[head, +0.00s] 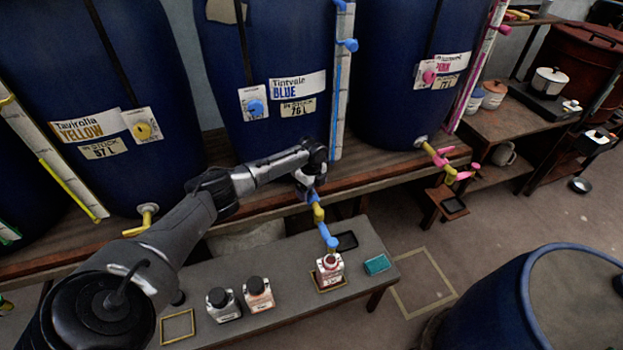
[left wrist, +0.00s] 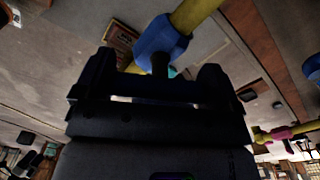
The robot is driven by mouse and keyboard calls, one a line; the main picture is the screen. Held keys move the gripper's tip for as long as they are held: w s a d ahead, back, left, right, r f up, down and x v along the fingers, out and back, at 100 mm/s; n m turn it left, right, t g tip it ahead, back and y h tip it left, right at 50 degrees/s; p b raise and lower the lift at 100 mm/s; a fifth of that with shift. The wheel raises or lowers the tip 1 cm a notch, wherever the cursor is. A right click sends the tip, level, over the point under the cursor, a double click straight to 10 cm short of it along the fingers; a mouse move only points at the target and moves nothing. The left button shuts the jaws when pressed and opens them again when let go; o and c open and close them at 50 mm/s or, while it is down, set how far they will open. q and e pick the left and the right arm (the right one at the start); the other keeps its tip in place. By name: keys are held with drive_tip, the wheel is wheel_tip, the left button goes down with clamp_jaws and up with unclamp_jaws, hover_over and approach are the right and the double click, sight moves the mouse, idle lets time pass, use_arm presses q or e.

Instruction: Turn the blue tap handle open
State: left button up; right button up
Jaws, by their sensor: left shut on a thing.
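The blue vat (head: 270,75) stands in the middle of the head view. My left gripper (head: 311,180) is at the tap, above the yellow pipe. In the left wrist view, the gripper (left wrist: 155,90) is shut at the dark stem (left wrist: 160,64) below the tap's blue part (left wrist: 160,42). The fingers and arm hide most of the handle, so its angle cannot be told. My right gripper is out of view.
The bottle stands on a low grey bench (head: 230,265), with two dark-capped bottles to its left and a teal sponge (head: 377,264) to its right. The pink tap (head: 445,170) is to the right. A blue barrel (head: 500,310) stands at the lower right.

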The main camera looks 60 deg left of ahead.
use_arm(q)
drive_tip(key=n+p, duration=0.2)
drive_tip(key=n, duration=0.1)
drive_tip(key=shift+r, duration=0.2)
drive_tip(key=n+p, duration=0.3)
drive_tip(key=shift+n, duration=0.3)
drive_tip(key=n+p, duration=0.1)
drive_tip(key=n, duration=0.2)
drive_tip(key=shift+f, duration=0.1)
drive_tip(key=shift+n+p, duration=0.65)
drive_tip(key=shift+n, duration=0.65)
drive_tip(key=shift+f, duration=0.1)
drive_tip(key=o, duration=0.6)
drive_tip(key=shift+o, duration=0.2)
